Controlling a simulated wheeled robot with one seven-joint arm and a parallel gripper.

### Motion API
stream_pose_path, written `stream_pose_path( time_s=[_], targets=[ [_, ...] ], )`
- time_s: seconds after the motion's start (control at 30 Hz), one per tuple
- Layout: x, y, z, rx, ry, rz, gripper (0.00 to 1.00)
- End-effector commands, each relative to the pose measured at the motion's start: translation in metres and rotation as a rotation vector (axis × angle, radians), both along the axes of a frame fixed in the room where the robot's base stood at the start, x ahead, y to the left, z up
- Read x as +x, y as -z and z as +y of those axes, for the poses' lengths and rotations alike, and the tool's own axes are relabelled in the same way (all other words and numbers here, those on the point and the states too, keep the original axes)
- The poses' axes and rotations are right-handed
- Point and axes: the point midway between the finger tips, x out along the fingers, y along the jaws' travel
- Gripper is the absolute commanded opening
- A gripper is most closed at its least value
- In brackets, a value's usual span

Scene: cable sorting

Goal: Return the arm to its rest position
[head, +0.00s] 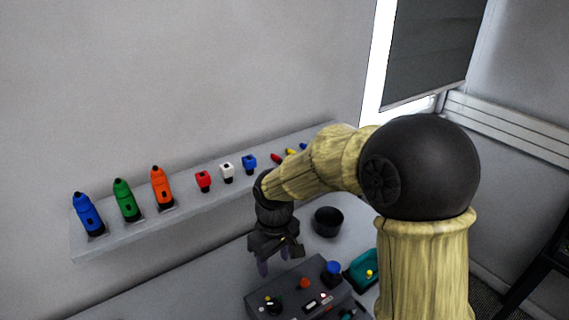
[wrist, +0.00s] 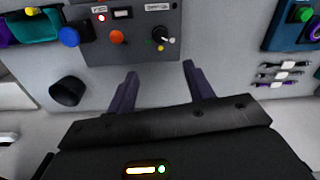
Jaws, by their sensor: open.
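My gripper (head: 275,258) hangs from my bent arm above the table, just to the left of and behind the grey control box in the head view. In the wrist view my gripper (wrist: 160,82) shows two dark purple fingers spread apart with nothing between them. The grey control box (wrist: 140,42) lies beyond the fingertips, with knobs, switches and a small lever on it. The same control box (head: 290,284) is at the bottom of the head view. My fingertips appear apart from it, though the exact gap is hard to tell.
A wall shelf (head: 190,213) holds blue, green and orange tools and several small coloured pieces. A black bowl (head: 328,221) and a teal box (head: 362,270) stand near the control box. The wrist view shows a rack of cables (wrist: 282,75) at right.

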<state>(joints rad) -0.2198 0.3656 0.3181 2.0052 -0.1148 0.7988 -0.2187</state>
Motion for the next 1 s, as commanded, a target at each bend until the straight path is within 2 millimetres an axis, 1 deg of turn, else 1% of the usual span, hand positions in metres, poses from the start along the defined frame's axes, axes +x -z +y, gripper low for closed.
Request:
stream_pose_path(
  time_s=[0.07, 0.17, 0.27, 0.33, 0.4, 0.5, 0.6, 0.7, 1.0],
  targets=[
    [0.000, 0.000, -0.005, -0.001, 0.016, -0.005, 0.52],
    [-0.003, 0.000, -0.025, 0.000, 0.083, -0.023, 0.52],
    [-0.010, 0.000, -0.062, 0.003, 0.213, -0.060, 0.52],
    [-0.020, -0.001, -0.094, 0.011, 0.337, -0.095, 0.52],
    [-0.033, 0.000, -0.125, 0.022, 0.470, -0.132, 0.52],
    [-0.054, 0.001, -0.163, 0.041, 0.645, -0.181, 0.52],
    [-0.071, 0.003, -0.185, 0.057, 0.764, -0.214, 0.52],
    [-0.078, 0.004, -0.195, 0.065, 0.818, -0.229, 0.52],
    [-0.078, 0.004, -0.195, 0.066, 0.820, -0.230, 0.52]
  ],
)
